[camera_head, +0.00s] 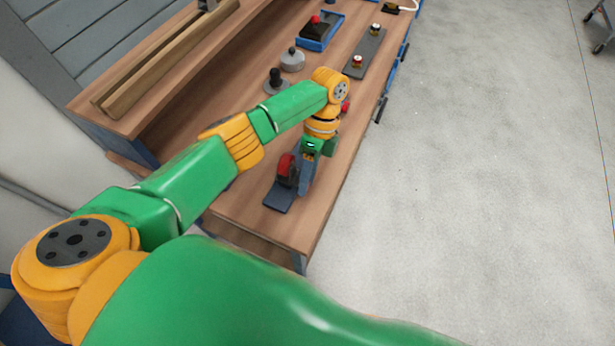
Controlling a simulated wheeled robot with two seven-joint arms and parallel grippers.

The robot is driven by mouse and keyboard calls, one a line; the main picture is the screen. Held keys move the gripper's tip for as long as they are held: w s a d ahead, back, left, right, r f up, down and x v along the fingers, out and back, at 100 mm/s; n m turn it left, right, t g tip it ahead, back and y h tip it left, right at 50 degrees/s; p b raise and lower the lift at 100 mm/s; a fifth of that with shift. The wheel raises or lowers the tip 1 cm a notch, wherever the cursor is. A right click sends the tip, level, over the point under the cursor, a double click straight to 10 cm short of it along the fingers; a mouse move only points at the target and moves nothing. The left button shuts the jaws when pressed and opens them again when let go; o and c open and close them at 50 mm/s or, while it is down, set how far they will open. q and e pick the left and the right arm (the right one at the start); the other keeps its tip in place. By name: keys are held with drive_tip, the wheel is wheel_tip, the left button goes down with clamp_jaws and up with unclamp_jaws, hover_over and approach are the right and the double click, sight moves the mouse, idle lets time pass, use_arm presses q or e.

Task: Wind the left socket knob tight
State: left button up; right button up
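My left arm reaches over the bench, and my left gripper (303,174) points down at its near end. Beside the fingers, on their left, is a red, rounded part (286,166) with dark parts around it, above a dark flat plate (279,198). The red part may be the left socket knob; the view does not settle it. I cannot tell whether the fingers touch it, or whether they are open or shut. Another red part (346,105) shows just behind my wrist, mostly hidden. My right gripper is not in view.
A raised shelf (130,115) stands left. Open floor lies right.

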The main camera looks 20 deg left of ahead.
use_arm(q)
drive_tip(key=o, duration=0.4)
drive_tip(key=shift+c, duration=0.2)
drive_tip(key=v, duration=0.7)
drive_tip(key=shift+b, duration=0.45)
